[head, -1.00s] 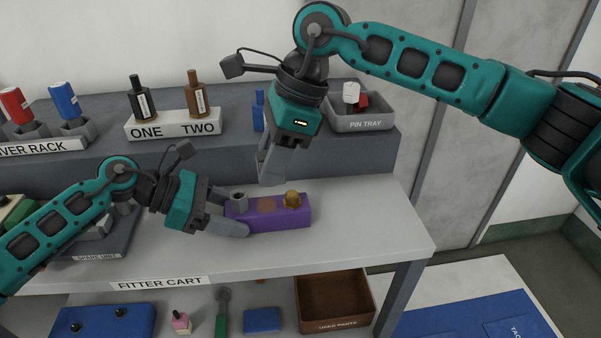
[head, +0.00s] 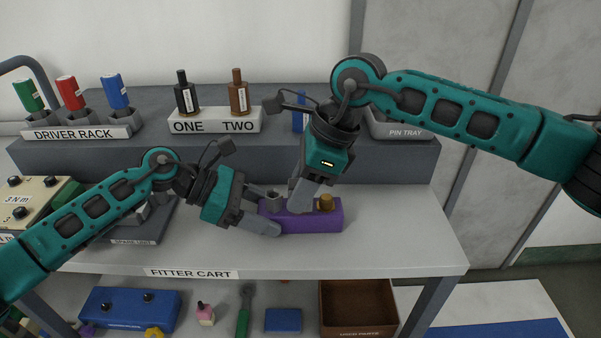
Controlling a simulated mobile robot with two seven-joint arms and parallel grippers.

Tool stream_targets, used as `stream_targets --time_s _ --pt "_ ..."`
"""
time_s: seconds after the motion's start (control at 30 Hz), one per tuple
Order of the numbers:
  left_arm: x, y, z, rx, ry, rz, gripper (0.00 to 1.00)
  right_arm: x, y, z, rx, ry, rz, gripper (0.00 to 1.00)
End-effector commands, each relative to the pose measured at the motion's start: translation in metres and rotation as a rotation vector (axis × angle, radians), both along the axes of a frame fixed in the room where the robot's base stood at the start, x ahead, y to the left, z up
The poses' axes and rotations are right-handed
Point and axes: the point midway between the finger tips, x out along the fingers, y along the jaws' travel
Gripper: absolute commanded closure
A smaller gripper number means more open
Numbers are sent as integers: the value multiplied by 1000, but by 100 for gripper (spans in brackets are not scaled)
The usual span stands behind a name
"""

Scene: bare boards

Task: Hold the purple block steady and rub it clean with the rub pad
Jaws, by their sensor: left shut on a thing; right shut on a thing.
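The purple block (head: 325,220) lies on the cart top, with a grey fitting (head: 274,201) at its left and a brass-coloured knob (head: 326,203) at its right. My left gripper (head: 266,212) is shut on the block's left end, one finger along its front. My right gripper (head: 301,206) points down at the middle of the block's top, between the two fittings, and is shut. The rub pad between its fingers cannot be made out. The fingers cover the part of the top where a brown patch showed earlier; whether the pad touches it I cannot tell.
Behind stands a raised shelf with the driver rack (head: 82,133), a holder (head: 214,121) with bottles ONE and TWO, and the pin tray (head: 404,132). The spare unit tray is left, partly behind my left arm. The cart top (head: 390,235) is clear right of the block.

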Motion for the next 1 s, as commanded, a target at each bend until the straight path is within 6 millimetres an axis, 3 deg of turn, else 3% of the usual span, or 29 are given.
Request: stream_targets --time_s 0.17,0.2,0.6,1.0 --pt "0 0 0 0 0 0 79 0 0 -25 -1 4 -1 89" --pt "0 0 0 0 0 0 79 6 0 -22 0 -1 -1 93" --pt "0 0 1 -1 -1 -1 79 42 1 -24 -2 0 -2 93" --pt "0 0 1 -2 -1 1 79 2 -1 -24 -4 3 2 93"
